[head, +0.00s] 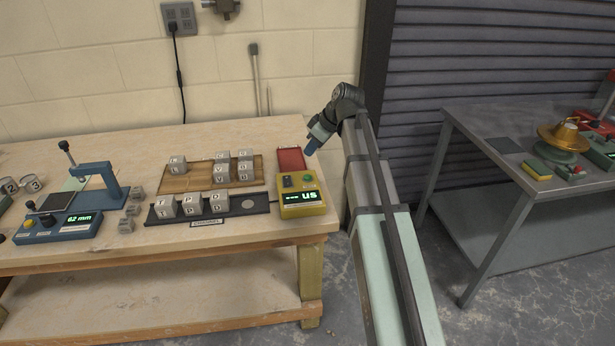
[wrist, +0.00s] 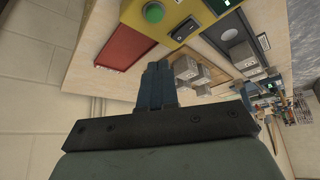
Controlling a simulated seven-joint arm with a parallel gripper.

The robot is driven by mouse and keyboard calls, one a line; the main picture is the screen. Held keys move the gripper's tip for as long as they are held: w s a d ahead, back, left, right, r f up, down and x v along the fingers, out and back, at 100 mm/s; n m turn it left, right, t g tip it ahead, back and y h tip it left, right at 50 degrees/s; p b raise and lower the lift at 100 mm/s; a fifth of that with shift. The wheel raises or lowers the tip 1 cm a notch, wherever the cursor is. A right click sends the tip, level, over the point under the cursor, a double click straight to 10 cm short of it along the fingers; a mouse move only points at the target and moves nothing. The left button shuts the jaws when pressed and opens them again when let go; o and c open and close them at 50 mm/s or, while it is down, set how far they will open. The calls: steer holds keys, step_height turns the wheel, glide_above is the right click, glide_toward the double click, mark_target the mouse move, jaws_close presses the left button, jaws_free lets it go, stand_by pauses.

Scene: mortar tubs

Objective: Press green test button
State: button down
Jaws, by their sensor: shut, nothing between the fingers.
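The yellow tester box (head: 301,211) stands at the right end of the wooden bench. It has a lit display reading "--- us". Its green button (head: 308,178) is round and sits on the top face, beside a dark rocker switch (head: 287,181). In the wrist view the green button (wrist: 153,12) shows near the top edge, with the black rocker switch (wrist: 184,29) to its right. My gripper (head: 311,147) is shut and empty, above and behind the box, apart from the button. Its blue fingers (wrist: 156,72) also show in the wrist view.
A red pad (head: 291,159) lies behind the box. To its left are a wooden tray (head: 205,180) and a dark tray (head: 262,209) with lettered cubes. A blue gauge (head: 68,235) stands further left. A metal table (head: 480,118) is at the right.

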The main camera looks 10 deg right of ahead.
mark_target(310, 177)
steer(key=shift+w+a+r+m+t+y, duration=0.15)
steer(key=shift+r+m+t, duration=0.35)
steer(key=shift+m, duration=1.55)
steer(key=shift+s+r+m+t+y, duration=0.15)
steer(key=shift+m+t, duration=0.55)
steer(key=shift+m, duration=1.3)
steer(key=shift+w+a+r+m+t+y, duration=0.1)
steer(key=shift+r+m+t, duration=0.4)
steer(key=shift+m, duration=1.55)
steer(key=shift+f, duration=0.1)
steer(key=shift+f, duration=4.4)
steer(key=shift+f, duration=0.2)
steer(key=shift+f, duration=0.2)
